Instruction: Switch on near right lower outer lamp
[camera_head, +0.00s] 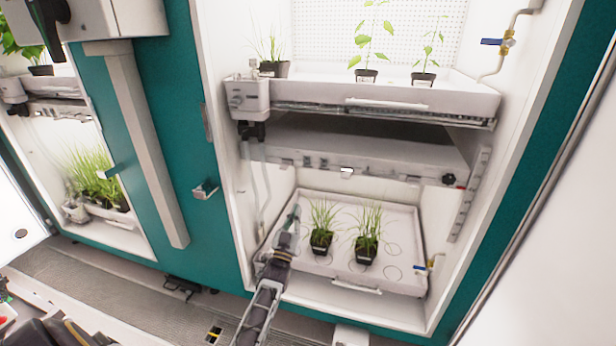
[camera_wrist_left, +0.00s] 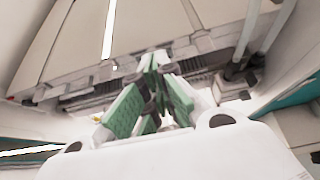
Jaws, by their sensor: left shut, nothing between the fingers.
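The lower lamp panel (camera_head: 370,152) of the right chamber hangs below the upper plant tray. Its front edge carries small fittings (camera_head: 315,163), a small white piece (camera_head: 347,172) near the middle and a dark knob (camera_head: 449,180) at the right end. I cannot tell which of them switches the outer lamp. My left gripper (camera_head: 294,212) is shut and empty, below the panel's front edge, at the left of the lower tray. In the left wrist view the green-padded fingers (camera_wrist_left: 153,62) come together in front of the panel's edge. My right gripper is not in view.
The lower tray (camera_head: 352,288) holds two pots of grass (camera_head: 322,240). The upper tray (camera_head: 390,94) holds several potted plants. A grey pump box (camera_head: 250,98) with hoses stands at the left wall. A blue-handled valve (camera_head: 421,268) is at the right.

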